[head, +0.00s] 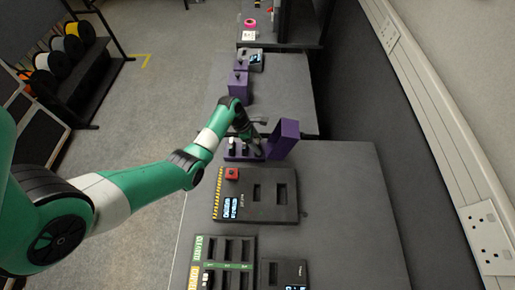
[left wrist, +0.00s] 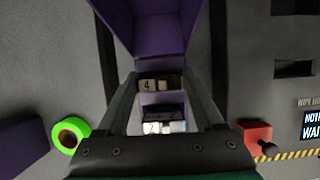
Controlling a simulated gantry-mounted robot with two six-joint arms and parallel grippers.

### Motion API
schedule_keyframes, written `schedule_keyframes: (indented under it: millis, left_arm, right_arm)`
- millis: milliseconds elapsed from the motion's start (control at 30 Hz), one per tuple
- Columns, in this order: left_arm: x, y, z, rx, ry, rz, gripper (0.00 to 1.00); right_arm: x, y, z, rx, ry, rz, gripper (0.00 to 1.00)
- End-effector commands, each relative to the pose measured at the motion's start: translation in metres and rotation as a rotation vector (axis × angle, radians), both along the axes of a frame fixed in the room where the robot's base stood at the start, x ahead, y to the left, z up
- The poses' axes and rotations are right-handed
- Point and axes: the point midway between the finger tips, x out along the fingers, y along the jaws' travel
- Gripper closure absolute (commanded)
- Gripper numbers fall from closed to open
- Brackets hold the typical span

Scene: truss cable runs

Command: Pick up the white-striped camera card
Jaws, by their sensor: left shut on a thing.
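My left gripper (head: 260,149) reaches down over a purple card rack (head: 240,158) beside a taller purple upright. In the left wrist view, the fingers of my left gripper (left wrist: 160,85) are shut on a small dark card (left wrist: 147,86) with a light patch and the figure 4. I take it for the white-striped camera card; its lower part is hidden, and I cannot tell whether it is clear of the rack. Two other white-topped pieces (head: 233,142) stand in the rack to the left. My right gripper is not in view.
A dark panel (head: 275,211) with a red button (head: 232,173), slots and a hazard stripe lies just in front. A slotted tray (head: 229,241) is nearer. A purple block (head: 239,88) stands farther back. A green ring (left wrist: 70,134) lies at the left in the wrist view.

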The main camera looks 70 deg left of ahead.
Motion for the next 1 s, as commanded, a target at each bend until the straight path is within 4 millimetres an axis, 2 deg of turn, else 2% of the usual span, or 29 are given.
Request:
schedule_keyframes:
  millis: [267, 367, 533, 667, 800, 1000]
  left_arm:
    - [0.000, 0.000, 0.003, 0.000, 0.000, 0.000, 0.88]
    - [0.000, 0.000, 0.012, 0.000, -0.001, 0.000, 0.88]
    - [0.000, -0.002, 0.039, 0.001, -0.001, -0.001, 0.88]
    - [-0.010, -0.020, 0.064, 0.002, -0.002, -0.003, 0.88]
    - [-0.025, -0.047, 0.101, 0.002, -0.003, -0.003, 0.88]
    - [-0.052, -0.095, 0.118, -0.001, 0.000, -0.003, 0.88]
  right_arm:
    - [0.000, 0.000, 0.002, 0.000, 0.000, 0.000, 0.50]
    - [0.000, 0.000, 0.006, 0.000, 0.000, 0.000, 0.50]
    - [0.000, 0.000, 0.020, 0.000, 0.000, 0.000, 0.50]
    - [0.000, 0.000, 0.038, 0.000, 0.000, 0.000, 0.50]
    - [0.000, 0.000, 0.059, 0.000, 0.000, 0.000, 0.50]
    - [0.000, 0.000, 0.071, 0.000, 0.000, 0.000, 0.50]
